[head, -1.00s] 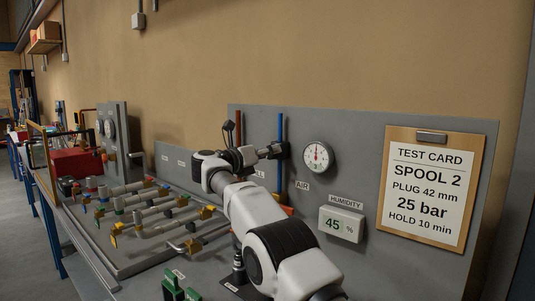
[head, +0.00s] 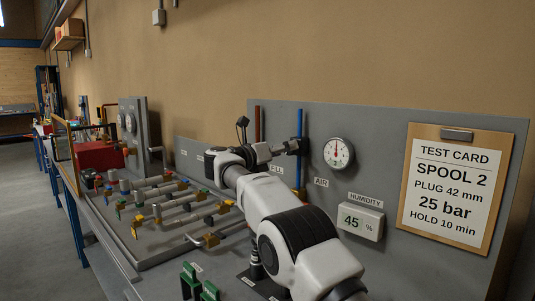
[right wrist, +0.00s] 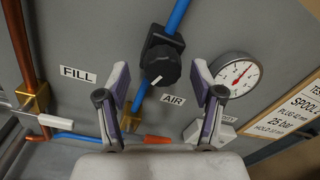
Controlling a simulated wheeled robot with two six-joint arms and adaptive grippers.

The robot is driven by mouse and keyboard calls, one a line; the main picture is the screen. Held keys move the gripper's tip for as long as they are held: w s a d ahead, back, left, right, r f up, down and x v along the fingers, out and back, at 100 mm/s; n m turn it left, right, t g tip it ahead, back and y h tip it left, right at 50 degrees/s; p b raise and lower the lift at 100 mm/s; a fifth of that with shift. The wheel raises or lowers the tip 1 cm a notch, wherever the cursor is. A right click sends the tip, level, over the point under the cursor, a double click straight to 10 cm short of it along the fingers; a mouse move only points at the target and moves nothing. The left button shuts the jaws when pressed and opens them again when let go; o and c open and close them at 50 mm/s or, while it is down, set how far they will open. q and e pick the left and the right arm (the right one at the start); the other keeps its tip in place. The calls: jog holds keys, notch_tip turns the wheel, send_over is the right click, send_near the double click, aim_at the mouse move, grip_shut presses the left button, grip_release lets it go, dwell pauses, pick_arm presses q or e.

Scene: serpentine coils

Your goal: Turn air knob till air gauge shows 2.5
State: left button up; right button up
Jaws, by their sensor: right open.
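The air knob (right wrist: 161,68) is a black ribbed knob with a white mark, on the blue pipe (right wrist: 175,18) above the AIR label (right wrist: 173,99). My left gripper is out of view.
A copper pipe (right wrist: 20,45) and the FILL label (right wrist: 78,74) are left of the knob. A humidity display (head: 360,220) reads 45 %. The test card (head: 457,190) hangs at right. Serpentine coils with coloured fittings (head: 175,209) lie on the bench at left.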

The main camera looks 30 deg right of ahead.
jog(key=v, duration=1)
jog(key=shift+a, duration=0.1)
